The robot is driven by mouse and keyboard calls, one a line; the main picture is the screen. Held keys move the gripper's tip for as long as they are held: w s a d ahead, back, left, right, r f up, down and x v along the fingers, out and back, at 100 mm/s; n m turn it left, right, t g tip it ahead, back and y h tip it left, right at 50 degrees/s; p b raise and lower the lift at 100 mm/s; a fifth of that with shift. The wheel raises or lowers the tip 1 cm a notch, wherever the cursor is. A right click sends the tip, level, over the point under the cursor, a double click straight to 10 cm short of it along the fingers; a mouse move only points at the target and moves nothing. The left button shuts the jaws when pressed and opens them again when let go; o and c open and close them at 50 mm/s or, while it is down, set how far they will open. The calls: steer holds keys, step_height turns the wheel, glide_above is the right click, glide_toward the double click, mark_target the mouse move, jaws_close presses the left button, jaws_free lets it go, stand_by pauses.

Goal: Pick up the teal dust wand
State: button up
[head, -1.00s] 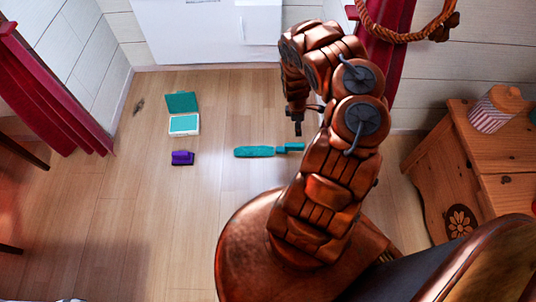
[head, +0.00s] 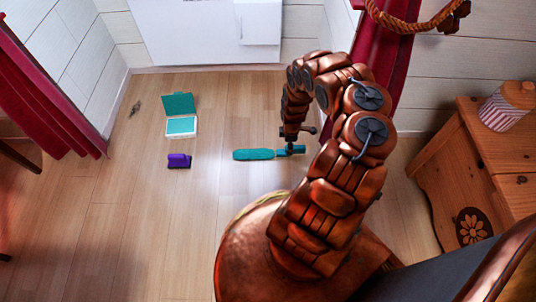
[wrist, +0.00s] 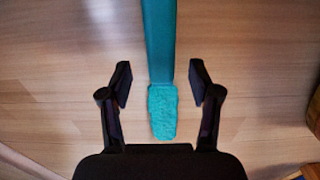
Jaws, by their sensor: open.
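The teal dust wand (head: 255,154) lies flat on the wooden floor, its broad part to the left and its thinner part to the right. My gripper (head: 290,149) is low over the thinner right part and hides a bit of it. In the wrist view my gripper (wrist: 160,80) is open, with one dark finger on each side of the wand (wrist: 160,45). The wand runs down the middle between the fingers, and its rough-textured end lies between them and the palm. A gap shows on both sides. The exact height above the floor is hard to tell.
An open teal and white case (head: 181,124) and a purple brush-like item (head: 179,161) lie on the floor to the left. A wooden cabinet (head: 488,150) with a striped jar (head: 507,107) stands at the right. Floor around the wand is clear.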

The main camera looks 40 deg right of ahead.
steer(key=f+b, duration=0.1)
steer(key=f, duration=0.1)
steer(key=f+b, duration=0.1)
steer(key=shift+s+d+f+b, duration=0.2)
steer(key=shift+s+d+b, duration=0.05)
steer(key=shift+s+b, duration=0.05)
steer(key=shift+f+b, duration=0.45)
steer(key=shift+f, duration=0.1)
steer(key=shift+r, duration=0.1)
jaws_close()
